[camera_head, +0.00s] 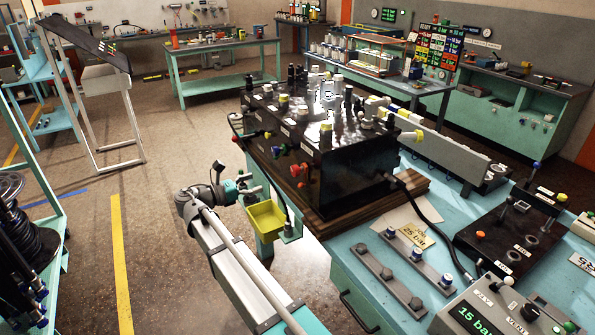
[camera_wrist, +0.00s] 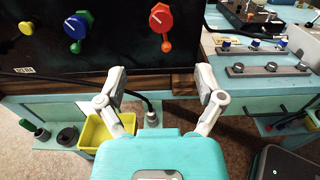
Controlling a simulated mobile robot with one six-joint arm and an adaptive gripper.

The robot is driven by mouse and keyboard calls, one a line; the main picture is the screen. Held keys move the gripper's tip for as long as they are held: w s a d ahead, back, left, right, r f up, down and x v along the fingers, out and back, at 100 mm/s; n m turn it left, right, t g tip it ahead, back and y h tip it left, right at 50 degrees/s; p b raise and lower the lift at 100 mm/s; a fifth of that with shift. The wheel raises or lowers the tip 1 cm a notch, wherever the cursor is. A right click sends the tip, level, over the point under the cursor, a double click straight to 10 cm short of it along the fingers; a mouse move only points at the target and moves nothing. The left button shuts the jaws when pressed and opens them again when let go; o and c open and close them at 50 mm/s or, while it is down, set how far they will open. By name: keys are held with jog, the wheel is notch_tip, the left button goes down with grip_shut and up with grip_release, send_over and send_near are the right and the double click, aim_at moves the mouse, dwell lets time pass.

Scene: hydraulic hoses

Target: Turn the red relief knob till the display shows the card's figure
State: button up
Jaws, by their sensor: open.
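In the head view my gripper (camera_head: 256,188) is in front of the block, to the left of the red knob. The yellow card (camera_head: 416,236) on the bench reads 25 bar. The display (camera_head: 472,318) at the bottom reads 15 bar.
A blue knob (camera_wrist: 76,25) and a yellow knob (camera_wrist: 26,28) are left of the red one. A yellow bin (camera_wrist: 95,131) is below the block's front, close to my left finger. A black hose (camera_wrist: 150,108) hangs between the fingers. Metal rails with fittings (camera_wrist: 268,69) are at right.

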aim_at(292, 171)
jog(key=x, duration=1.3)
jog(key=shift+w+d, duration=0.25)
jog(key=shift+d, duration=0.05)
jog(key=c, duration=1.1)
jog(key=shift+s+d, duration=0.1)
jog(key=shift+d, duration=0.3)
jog(key=shift+c, duration=0.3)
jog(key=shift+a, duration=0.3)
